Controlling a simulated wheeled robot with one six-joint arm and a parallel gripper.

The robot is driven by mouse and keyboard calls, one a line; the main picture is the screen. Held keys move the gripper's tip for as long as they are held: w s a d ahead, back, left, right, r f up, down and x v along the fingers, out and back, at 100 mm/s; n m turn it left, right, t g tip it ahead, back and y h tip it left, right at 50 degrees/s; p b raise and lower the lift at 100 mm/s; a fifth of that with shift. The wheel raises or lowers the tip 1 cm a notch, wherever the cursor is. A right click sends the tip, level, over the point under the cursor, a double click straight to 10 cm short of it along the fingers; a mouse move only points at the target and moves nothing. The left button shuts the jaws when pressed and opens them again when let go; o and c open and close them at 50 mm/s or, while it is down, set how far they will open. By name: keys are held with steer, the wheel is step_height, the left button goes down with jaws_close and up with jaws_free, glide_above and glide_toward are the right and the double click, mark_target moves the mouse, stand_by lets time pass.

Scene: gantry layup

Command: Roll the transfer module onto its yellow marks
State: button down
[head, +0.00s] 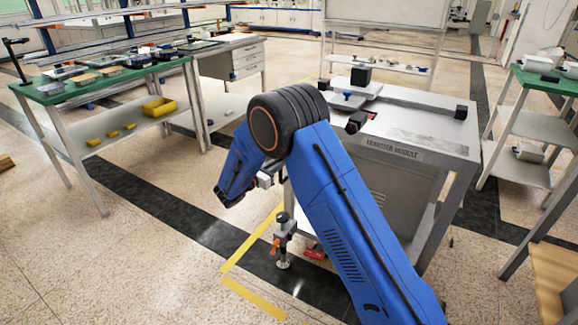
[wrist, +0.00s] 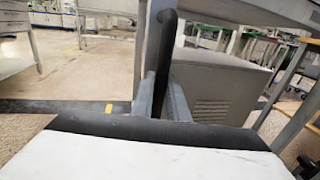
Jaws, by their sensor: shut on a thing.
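The transfer module (head: 425,125), a grey cabinet on a frame with a name plate, stands right of centre, partly hidden behind my blue arm. Yellow tape marks (head: 250,240) lie on the floor at its lower left, with another strip (head: 255,298) nearer me. A small yellow patch (wrist: 108,107) shows on the floor in the wrist view. My gripper (wrist: 165,105) is shut around a dark upright bar (wrist: 169,55), which looks like the module's handle. The head view does not show the grip clearly; the arm covers it.
A green-topped bench (head: 100,85) with parts and yellow bins stands at the left. Another green-topped shelf unit (head: 530,110) stands close to the module's right. A clamp-like foot (head: 284,240) stands at the module's lower left. The floor at front left is clear.

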steer(key=shift+w+a, duration=0.1)
steer(key=shift+a, duration=0.1)
steer(key=c, duration=1.7)
jaws_free()
steer(key=shift+a, duration=0.1)
steer(key=v, duration=1.7)
steer(key=shift+a, duration=0.1)
